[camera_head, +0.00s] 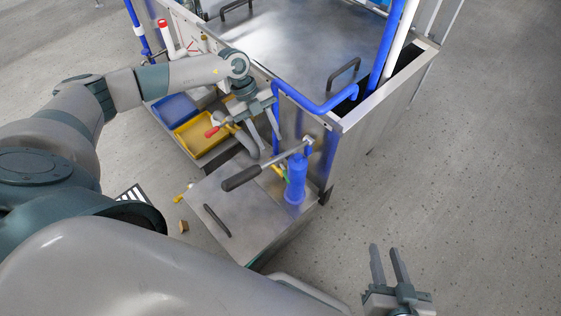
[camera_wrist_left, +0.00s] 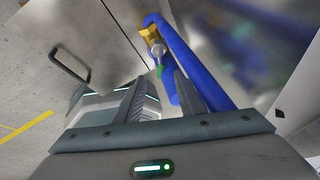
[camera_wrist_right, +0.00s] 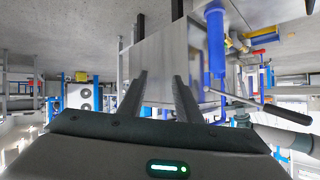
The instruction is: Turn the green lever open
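The green lever (camera_wrist_left: 160,71) shows as a small green piece beside a brass fitting (camera_wrist_left: 149,33) and a blue pipe (camera_wrist_left: 185,60) in the left wrist view. It lies ahead of my left gripper (camera_wrist_left: 155,95), between the lines of its two fingers and apart from them as far as I can tell. In the head view my left gripper (camera_head: 265,142) is open above the low steel cabinet, and a small yellow-green part (camera_head: 283,172) shows by the blue hand pump (camera_head: 296,180). My right gripper (camera_head: 388,262) is open and empty, low at the right.
The pump's long black-gripped handle (camera_head: 242,178) reaches left over the cabinet top (camera_head: 225,195). A red lever (camera_head: 212,132) is left of my left gripper. Blue (camera_head: 176,108) and yellow (camera_head: 200,130) bins sit behind. The steel bench (camera_head: 290,45) stands beyond; the right floor is clear.

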